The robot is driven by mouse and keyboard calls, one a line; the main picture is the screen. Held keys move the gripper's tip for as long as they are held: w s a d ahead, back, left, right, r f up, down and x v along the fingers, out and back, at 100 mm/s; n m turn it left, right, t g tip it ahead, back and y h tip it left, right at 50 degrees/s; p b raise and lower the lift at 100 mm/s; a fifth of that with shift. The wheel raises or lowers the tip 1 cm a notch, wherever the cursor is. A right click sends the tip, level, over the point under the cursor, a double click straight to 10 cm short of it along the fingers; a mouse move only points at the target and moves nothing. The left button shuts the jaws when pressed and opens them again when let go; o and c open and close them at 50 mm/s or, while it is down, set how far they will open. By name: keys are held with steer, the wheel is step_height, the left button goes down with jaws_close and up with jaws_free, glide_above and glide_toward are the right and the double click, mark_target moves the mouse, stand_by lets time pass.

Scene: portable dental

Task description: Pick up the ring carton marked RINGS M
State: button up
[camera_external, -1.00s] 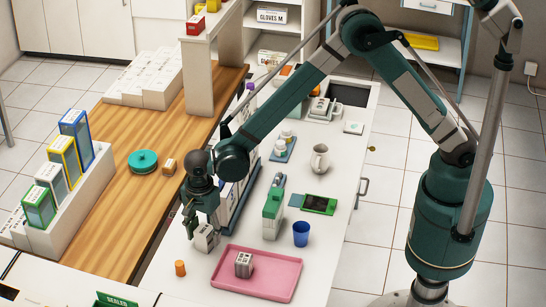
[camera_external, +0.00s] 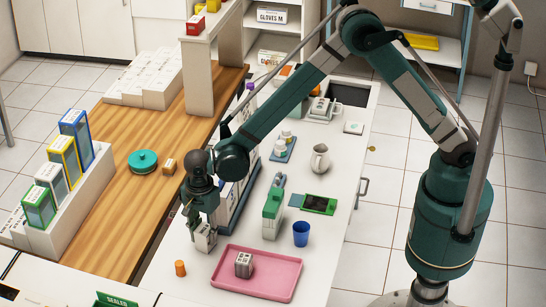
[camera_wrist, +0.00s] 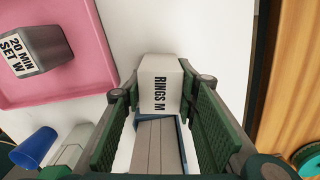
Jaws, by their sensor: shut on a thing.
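The ring carton (camera_wrist: 160,82) is a small white box with RINGS M in black letters on the side facing the wrist camera. In the external view the carton (camera_external: 205,238) is at the white counter's left part, just left of the pink tray. My gripper (camera_wrist: 160,105) is shut on the carton, with a green ridged finger on each side of it. In the external view my gripper (camera_external: 203,218) points down over the carton and hides its upper part. I cannot tell whether the carton's bottom touches the counter.
A pink tray (camera_external: 283,284) holding a grey box marked 20 MIN SET (camera_wrist: 32,40) is close on the right. An orange cylinder (camera_external: 180,268) stands in front, a blue cup (camera_external: 301,234) and green-white bottle (camera_external: 272,215) to the right. A wooden counter (camera_external: 120,215) lies left.

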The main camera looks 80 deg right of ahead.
steer(key=shift+r, duration=0.15)
steer(key=shift+r+p, duration=0.4)
steer(key=shift+r, duration=4.45)
